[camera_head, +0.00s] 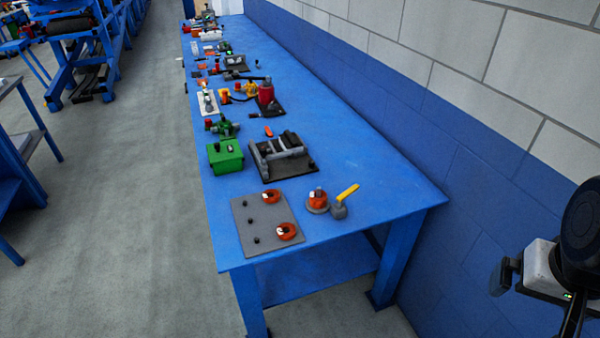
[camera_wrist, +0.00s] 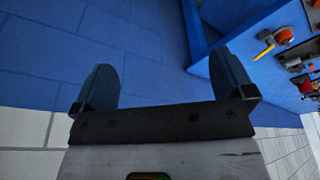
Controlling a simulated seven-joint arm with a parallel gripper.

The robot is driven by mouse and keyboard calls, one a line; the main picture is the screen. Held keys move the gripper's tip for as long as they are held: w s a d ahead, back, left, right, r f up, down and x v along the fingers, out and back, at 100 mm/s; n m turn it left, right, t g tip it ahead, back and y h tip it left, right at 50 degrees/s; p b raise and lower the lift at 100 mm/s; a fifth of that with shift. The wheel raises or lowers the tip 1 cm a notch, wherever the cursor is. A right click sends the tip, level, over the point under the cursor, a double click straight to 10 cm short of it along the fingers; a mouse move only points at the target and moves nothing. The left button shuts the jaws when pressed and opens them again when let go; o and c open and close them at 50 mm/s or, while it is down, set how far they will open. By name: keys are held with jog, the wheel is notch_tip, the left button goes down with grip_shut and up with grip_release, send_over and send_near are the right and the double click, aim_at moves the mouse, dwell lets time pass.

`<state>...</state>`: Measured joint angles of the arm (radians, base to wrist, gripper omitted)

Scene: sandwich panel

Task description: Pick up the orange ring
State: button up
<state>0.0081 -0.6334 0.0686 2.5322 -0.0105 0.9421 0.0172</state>
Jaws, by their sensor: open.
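A flat grey panel (camera_head: 254,218) lies at the near end of the blue table. Two orange-red rings with white marks sit at its right side, a far ring (camera_head: 271,197) and a near ring (camera_head: 286,232). A third orange round piece (camera_head: 317,199) stands on a pale round base just right of the panel. It appears to show in the wrist view (camera_wrist: 283,36) too. I cannot tell which one the task means. My gripper (camera_wrist: 160,65) is open and empty, away from the table at the right of the head view.
A grey fitting with a yellow lever (camera_head: 345,193) stands beside the third orange piece. A black-and-grey fixture (camera_head: 283,158) and a green box (camera_head: 226,157) are behind the panel. The blue table (camera_head: 370,165) is clear at right, beside the wall (camera_head: 480,130).

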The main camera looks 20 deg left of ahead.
jog(key=shift+c, duration=1)
